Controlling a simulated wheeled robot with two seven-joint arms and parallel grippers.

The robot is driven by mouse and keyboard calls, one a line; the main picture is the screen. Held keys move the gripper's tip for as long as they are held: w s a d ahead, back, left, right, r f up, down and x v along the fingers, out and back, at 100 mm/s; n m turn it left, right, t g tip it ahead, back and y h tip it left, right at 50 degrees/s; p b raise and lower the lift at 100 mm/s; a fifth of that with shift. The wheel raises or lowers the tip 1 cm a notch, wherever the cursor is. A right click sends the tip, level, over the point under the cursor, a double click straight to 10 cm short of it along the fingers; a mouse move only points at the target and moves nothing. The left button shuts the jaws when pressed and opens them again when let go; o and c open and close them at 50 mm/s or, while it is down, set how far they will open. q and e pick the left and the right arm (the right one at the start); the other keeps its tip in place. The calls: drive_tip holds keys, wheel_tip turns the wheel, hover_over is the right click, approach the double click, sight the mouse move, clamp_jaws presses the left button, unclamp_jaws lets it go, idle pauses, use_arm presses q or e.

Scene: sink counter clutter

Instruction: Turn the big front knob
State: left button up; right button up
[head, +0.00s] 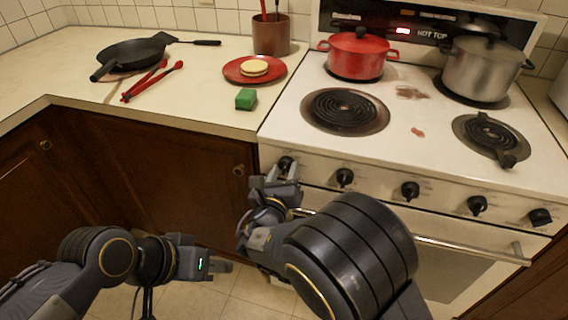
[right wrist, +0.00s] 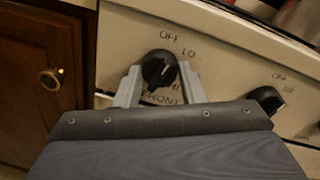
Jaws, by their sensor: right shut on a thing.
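The leftmost black knob (head: 286,163) is on the stove's front panel. In the right wrist view the knob (right wrist: 159,68) has OFF and LO printed above it and a partly hidden label reading FRONT below; its pointer is tilted toward the lower right. My right gripper (head: 284,172) is at this knob. In the right wrist view its two fingers (right wrist: 160,88) are on either side of the knob, shut on it. My left gripper (head: 220,266) is low in front of the cabinets, away from the stove, and its jaw opening is not clear.
More knobs, including the neighbouring knob (head: 345,177), line the panel to the right. The oven door handle (head: 470,248) runs below. A red pot (head: 357,55) and a steel pot (head: 482,70) stand on the back burners. A green sponge (head: 245,99) lies on the counter.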

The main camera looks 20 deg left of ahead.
use_arm(q)
drive_tip(key=shift+r+p, duration=1)
drive_tip(key=shift+r, duration=0.35)
use_arm(e)
drive_tip(key=shift+n, duration=1.1)
drive_tip(key=o, duration=1)
drive_tip(key=shift+s, duration=0.1)
